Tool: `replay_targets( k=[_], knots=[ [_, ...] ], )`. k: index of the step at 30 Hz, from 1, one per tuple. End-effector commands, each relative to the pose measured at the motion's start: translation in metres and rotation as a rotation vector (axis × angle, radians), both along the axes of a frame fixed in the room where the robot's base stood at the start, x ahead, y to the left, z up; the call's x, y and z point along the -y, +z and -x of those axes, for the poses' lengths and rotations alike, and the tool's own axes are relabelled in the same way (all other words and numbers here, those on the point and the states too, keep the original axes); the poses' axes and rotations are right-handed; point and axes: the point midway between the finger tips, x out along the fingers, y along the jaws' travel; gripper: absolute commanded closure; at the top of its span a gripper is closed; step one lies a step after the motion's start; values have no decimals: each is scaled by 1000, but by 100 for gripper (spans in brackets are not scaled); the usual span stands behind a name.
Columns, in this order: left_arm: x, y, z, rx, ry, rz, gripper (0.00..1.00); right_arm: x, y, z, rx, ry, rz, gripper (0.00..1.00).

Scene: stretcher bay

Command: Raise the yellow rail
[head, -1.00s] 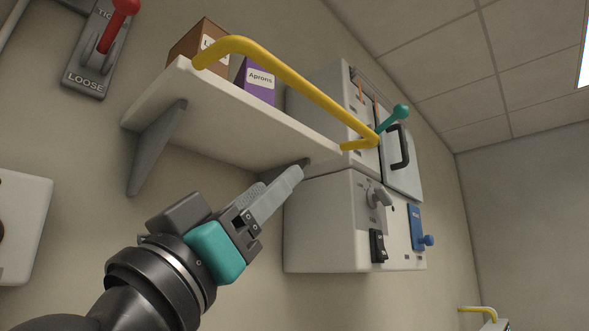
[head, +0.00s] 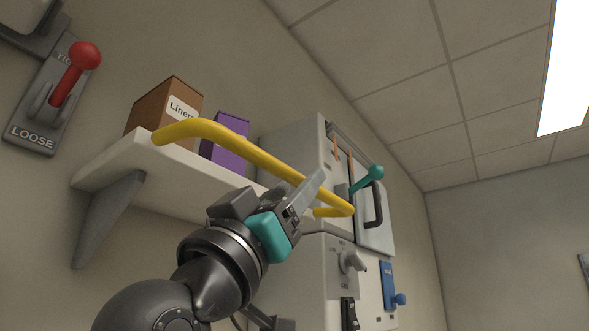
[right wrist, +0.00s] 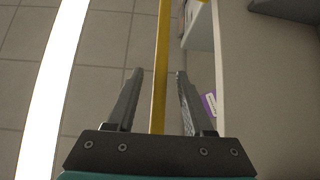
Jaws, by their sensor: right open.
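The yellow rail (head: 255,155) is a bent bar along the front of the white wall shelf (head: 124,168), with both ends turned back toward the shelf. My right gripper (head: 314,182) is at the rail's right half in the head view, its fingers overlapping the bar. In the right wrist view the rail (right wrist: 160,60) runs lengthwise in the gap between the two open fingers (right wrist: 157,75), with space visible on both sides. I cannot tell how deep the bar sits between them. The gripper hides part of the rail. My left gripper is not in view.
A brown Liners box (head: 150,105) and a purple box (head: 228,135) stand on the shelf. A white cabinet (head: 293,150) with a teal-knobbed lever (head: 370,175) and black handle (head: 373,207) is close at right. A red-knobbed lever (head: 80,62) is at upper left.

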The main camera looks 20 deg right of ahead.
Motion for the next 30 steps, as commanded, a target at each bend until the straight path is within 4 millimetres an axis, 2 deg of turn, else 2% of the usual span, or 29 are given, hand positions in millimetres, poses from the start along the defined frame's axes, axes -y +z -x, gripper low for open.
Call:
replay_targets(
  k=[1, 4, 16, 30],
  knots=[
    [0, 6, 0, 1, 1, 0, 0, 4, 7, -3, 0, -2, 1, 48],
    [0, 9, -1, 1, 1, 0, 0, 8, 12, -7, 0, -1, 1, 48],
    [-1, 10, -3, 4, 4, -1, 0, 11, 14, -10, -1, 1, 0, 49],
    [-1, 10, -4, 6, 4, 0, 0, 11, 14, -9, -1, 1, 1, 100]
  ],
)
